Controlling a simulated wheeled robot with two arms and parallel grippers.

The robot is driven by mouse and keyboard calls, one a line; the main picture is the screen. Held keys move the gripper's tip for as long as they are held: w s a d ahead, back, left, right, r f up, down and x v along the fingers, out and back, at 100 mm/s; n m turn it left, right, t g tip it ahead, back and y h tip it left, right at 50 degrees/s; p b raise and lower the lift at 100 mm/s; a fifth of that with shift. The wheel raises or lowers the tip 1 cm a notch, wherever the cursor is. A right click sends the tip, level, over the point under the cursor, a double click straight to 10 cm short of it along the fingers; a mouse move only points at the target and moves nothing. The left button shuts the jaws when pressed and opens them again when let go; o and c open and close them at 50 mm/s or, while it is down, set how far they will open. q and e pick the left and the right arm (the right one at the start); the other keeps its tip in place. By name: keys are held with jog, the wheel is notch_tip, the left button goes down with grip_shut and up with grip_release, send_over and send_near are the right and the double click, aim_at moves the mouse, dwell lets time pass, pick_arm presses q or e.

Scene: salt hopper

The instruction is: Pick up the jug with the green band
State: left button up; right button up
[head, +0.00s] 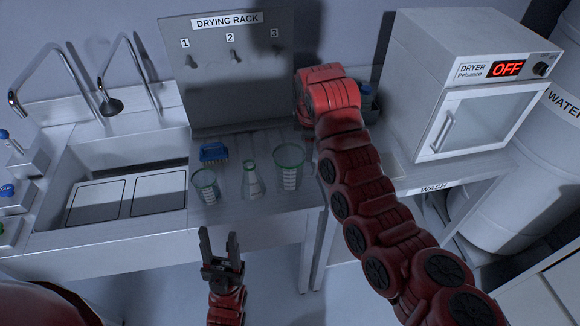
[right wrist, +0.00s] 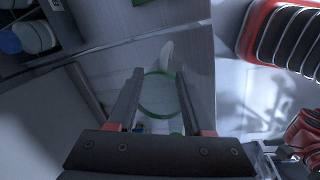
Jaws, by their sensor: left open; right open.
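Three clear vessels with white markings and green at the rim stand on the steel counter: a beaker-like one (head: 205,188) at left, a narrow flask (head: 252,182) in the middle, and the largest, jug-like one (head: 289,170) at right. I cannot tell for sure which carries the named band. My left gripper (head: 219,245) is open and empty, in front of the counter edge. My right gripper (right wrist: 157,80) is open; in the right wrist view a green ring (right wrist: 142,92) shows between its fingers, with no visible grip. In the head view my right arm hides that gripper.
A blue brush (head: 213,152) lies behind the vessels, before the drying rack panel (head: 225,95). The sink (head: 120,155) is at left. The dryer (head: 470,95), showing OFF, stands at right. A blue-capped item (head: 367,92) is partly hidden beside my right arm.

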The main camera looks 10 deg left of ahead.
jog(key=f, duration=0.3)
jog(key=shift+w+f, duration=0.35)
jog(key=f+p, duration=0.4)
jog(key=shift+w+f, duration=0.2)
jog(key=shift+f, duration=0.05)
jog(key=shift+w+f, duration=0.1)
jog(key=shift+f, duration=0.25)
grip_shut()
